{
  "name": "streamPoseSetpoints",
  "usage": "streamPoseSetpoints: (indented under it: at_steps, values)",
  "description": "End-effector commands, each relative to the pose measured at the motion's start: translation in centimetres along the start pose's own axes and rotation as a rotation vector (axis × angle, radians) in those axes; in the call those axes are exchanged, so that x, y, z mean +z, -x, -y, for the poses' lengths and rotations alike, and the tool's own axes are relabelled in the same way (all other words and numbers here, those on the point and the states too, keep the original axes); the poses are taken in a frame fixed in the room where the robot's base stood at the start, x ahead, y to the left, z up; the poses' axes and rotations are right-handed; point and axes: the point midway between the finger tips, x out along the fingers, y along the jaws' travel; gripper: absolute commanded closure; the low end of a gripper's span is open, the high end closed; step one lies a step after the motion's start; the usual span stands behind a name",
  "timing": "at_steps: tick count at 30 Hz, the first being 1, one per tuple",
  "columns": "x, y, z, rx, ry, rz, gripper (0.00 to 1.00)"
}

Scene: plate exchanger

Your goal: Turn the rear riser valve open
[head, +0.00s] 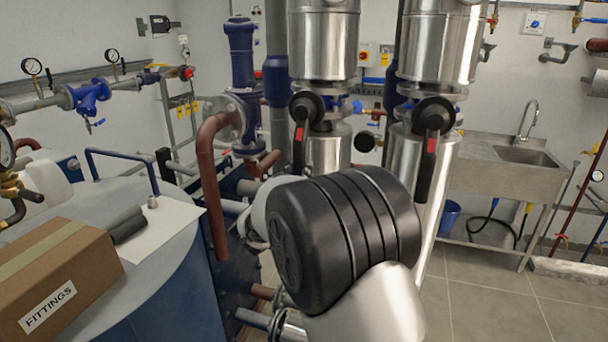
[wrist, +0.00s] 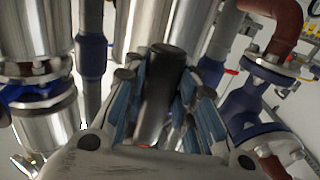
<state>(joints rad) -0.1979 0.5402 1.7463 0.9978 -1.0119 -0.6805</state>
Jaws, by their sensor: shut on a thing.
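Two steel-clad risers stand in the head view. A black valve lever with a red band (head: 299,140) hangs down on the left riser, its lower end meeting the outline of my arm. A second black lever (head: 427,165) hangs down on the right riser, with nothing on it. In the wrist view my gripper (wrist: 165,95) is shut on a dark lever handle (wrist: 158,85), its blue-padded fingers on both sides. My arm hides the gripper in the head view, so which lever it holds is not certain; the left one fits best.
A red-brown pipe (head: 211,190) and a blue pump-like fitting (head: 241,55) stand left of the risers. A cardboard box (head: 62,285) sits on the tank at left. A steel sink (head: 525,156) is at right, with clear floor in front.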

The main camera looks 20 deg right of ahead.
Motion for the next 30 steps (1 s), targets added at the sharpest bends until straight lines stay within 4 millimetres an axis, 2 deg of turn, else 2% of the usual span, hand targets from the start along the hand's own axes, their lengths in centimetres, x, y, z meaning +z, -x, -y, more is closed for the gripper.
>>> streamPoseSetpoints:
  at_steps: [12, 13, 22, 30]
  values:
    - [0.02, 0.08, 0.36, -0.006, -0.015, 0.002, 1.0]
    - [0.01, 0.08, 0.37, -0.006, -0.015, 0.002, 0.73]
    - [-0.04, 0.04, 0.25, -0.003, -0.011, 0.0, 0.53]
    - [-0.07, 0.04, 0.18, -0.002, -0.009, -0.001, 0.53]
